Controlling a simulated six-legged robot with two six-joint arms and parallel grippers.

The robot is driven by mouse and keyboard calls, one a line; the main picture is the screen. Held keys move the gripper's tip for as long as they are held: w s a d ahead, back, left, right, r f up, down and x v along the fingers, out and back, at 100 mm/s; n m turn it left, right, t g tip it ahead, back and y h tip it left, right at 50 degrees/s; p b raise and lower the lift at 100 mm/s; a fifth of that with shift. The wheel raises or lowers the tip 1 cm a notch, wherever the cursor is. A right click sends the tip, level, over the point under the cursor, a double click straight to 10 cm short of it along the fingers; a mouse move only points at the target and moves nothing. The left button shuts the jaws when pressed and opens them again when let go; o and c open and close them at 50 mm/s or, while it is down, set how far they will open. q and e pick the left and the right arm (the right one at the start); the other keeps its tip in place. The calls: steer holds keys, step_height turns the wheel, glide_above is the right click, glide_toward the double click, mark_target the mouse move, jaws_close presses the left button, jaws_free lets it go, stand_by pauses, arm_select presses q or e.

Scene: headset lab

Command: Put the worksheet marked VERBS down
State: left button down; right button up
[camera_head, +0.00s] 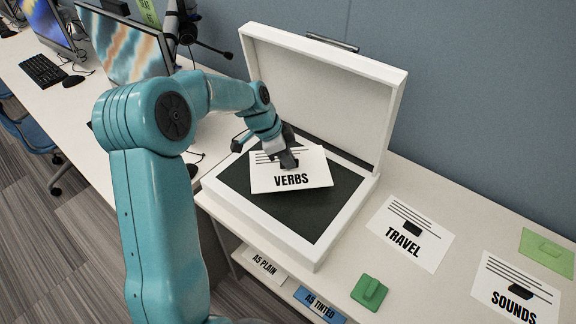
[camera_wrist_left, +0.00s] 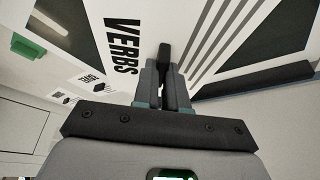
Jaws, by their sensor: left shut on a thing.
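The white worksheet marked VERBS (camera_head: 291,179) is in my left gripper (camera_head: 288,160), which is shut on the dark tab on the sheet. The sheet is over the dark bed of an open white case (camera_head: 314,258), slightly tilted to the case's edges. I cannot tell whether it touches the bed. In the left wrist view the VERBS sheet (camera_wrist_left: 135,40) fills the upper middle, with the gripper's fingers (camera_wrist_left: 165,80) closed at its tab. The case's lid (camera_head: 325,95) stands raised at the back. My right gripper is not in view.
To the right lie worksheets marked TRAVEL (camera_head: 410,233) and SOUNDS (camera_head: 514,290), a green block (camera_head: 369,292) and a green sheet (camera_head: 548,250). Labels A5 PLAIN (camera_head: 264,264) and A5 TINTED (camera_head: 319,305) are below the front edge. Monitors (camera_head: 122,45) and a keyboard (camera_head: 43,70) stand left.

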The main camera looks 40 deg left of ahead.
arm_select(q)
step_height(320, 180, down, 3)
steer(key=shift+f, duration=0.2)
steer(key=shift+w+f+p, duration=0.25)
steer(key=shift+f+p, duration=0.05)
steer(key=shift+p, duration=0.05)
steer(key=shift+f, duration=0.2)
steer(key=c, duration=1.6)
jaws_free()
steer(key=shift+b, duration=0.3)
steer(key=o, duration=0.4)
